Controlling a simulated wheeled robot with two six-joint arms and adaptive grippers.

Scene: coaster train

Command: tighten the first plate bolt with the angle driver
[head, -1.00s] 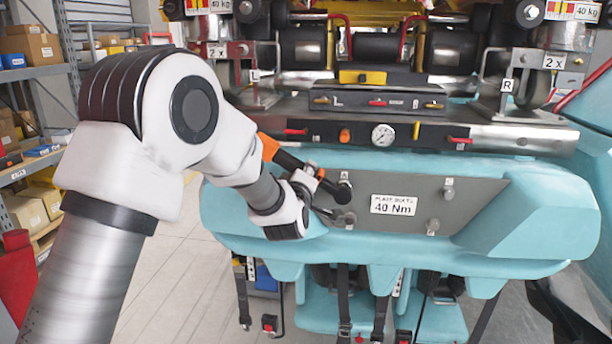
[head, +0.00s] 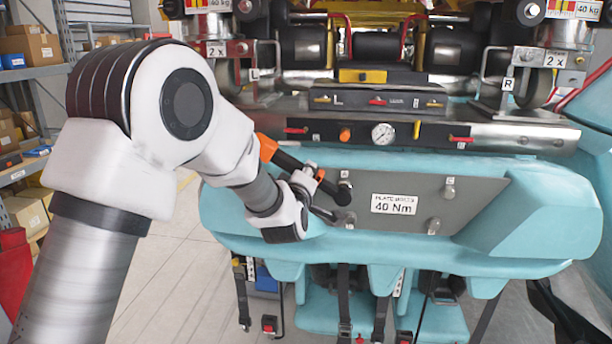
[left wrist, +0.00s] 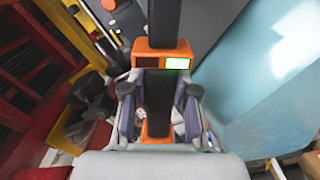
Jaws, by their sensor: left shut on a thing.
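The angle driver (head: 289,162) is a black bar with orange parts. My left gripper (head: 312,197) is shut around it, and its black head lies over the upper left of the grey plate (head: 475,198), at the upper left bolt (head: 344,181). I cannot tell whether the head is seated on that bolt. My right gripper is out of view.
The plate carries a "40 Nm" label (head: 394,204) and sits on the turquoise car body (head: 300,240). A metal beam with a gauge (head: 383,134) and small levers runs just above. Shelves with boxes (head: 30,45) stand at the left. Seats and straps hang below.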

